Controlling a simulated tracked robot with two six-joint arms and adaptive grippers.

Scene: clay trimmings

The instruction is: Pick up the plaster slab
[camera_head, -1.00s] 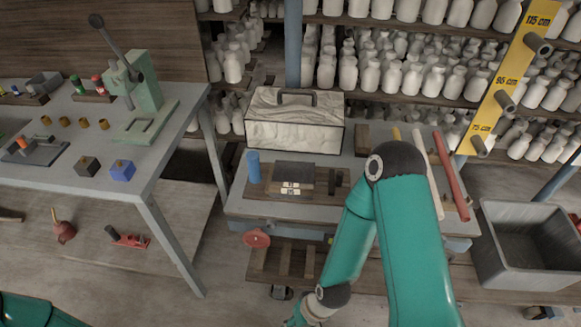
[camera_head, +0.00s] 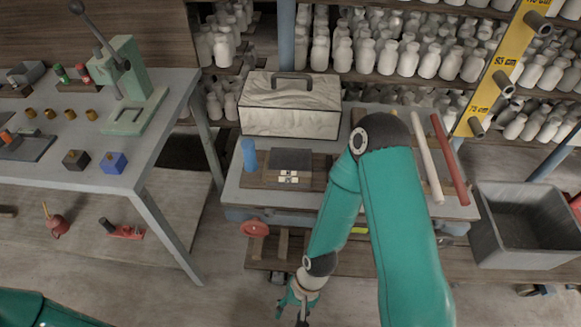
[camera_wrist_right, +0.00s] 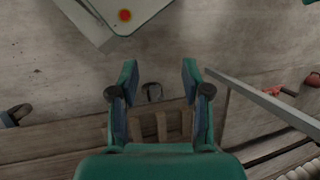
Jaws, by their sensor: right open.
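A pale, marbled block with a dark handle on top (camera_head: 290,108) stands at the back of the grey workbench. A flat dark grey slab (camera_head: 291,160) with two small white labels at its front edge lies on a wooden board in front of it. I cannot tell for certain which is the plaster slab. My right gripper (camera_head: 299,312) is low in front of the bench, apart from both. In the right wrist view it (camera_wrist_right: 159,82) is open and empty, with floor and wooden slats below. My left gripper is out of view.
A blue cylinder (camera_head: 249,154) stands left of the dark slab. A white rod (camera_head: 427,158) and a red rod (camera_head: 450,160) lie at the bench's right. A grey bin (camera_head: 527,225) stands further right. A table (camera_head: 150,165) with a green press is on the left.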

